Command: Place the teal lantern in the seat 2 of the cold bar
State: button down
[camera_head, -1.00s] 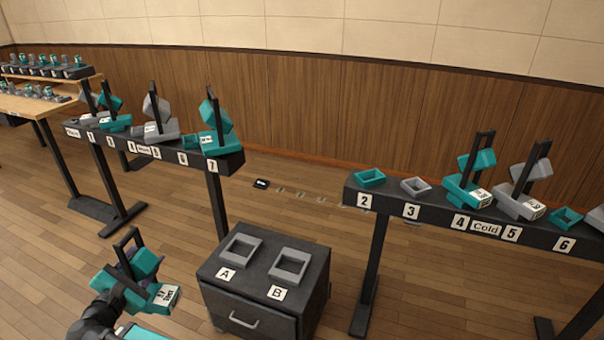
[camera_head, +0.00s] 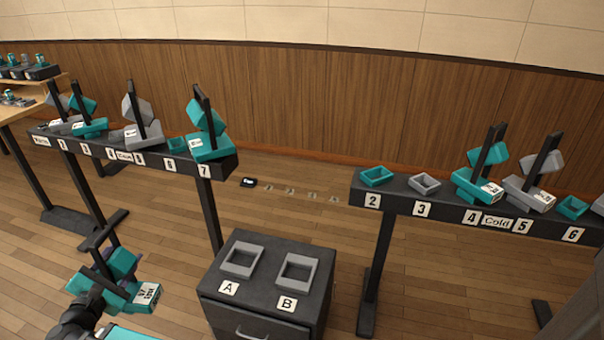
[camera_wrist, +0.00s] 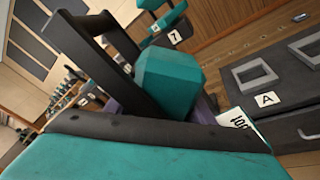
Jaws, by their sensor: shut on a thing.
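My gripper (camera_head: 92,304) is shut on the teal lantern (camera_head: 122,264) at the lower left, held up in the air. The lantern has a teal head, a dark upright bracket and a teal base with a white label. In the wrist view the lantern (camera_wrist: 170,80) fills the foreground, and the fingertips are hidden. The cold bar (camera_head: 450,212) stands at the right, well away from my gripper. Its seat 2 (camera_head: 376,176) is an empty teal tray at the bar's left end.
A dark cabinet (camera_head: 262,312) with empty grey trays A (camera_head: 242,261) and B (camera_head: 297,270) stands between my gripper and the cold bar. Another bar (camera_head: 130,150) with several lanterns stands at the left. Cold seat 3 (camera_head: 424,183) is an empty grey tray; seat 4 holds a teal lantern (camera_head: 477,186).

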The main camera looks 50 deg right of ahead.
jog(key=shift+w+a+r, duration=0.15)
dwell(0.3)
jog(key=s+d+r+m+g+h+p, duration=0.1)
jog(key=s+d+r+m+g+p, duration=0.15)
jog(key=d, duration=0.95)
jog(key=s+d+r+m+g+h+p, duration=0.1)
jog(key=s+d+r+g+p, duration=0.2)
jog(key=d, duration=0.9)
jog(key=s+d+r+m+g+h+p, duration=0.1)
jog(key=s+d+r+m+g, duration=0.2)
jog(key=d, duration=1)
jog(key=s+d+r+m+g+p, duration=0.2)
jog(key=s+d+r, duration=0.3)
jog(key=s+d, duration=0.8)
jog(key=s+d+r+m+g+p, duration=0.3)
jog(key=s+d+r+g, duration=0.1)
jog(key=s+d, duration=0.9)
jog(key=shift+s+d+r+g+p, duration=0.2)
jog(key=shift+s+r+g+p, duration=0.2)
jog(key=shift+s+g, duration=0.45)
jog(key=shift+s+d, duration=0.1)
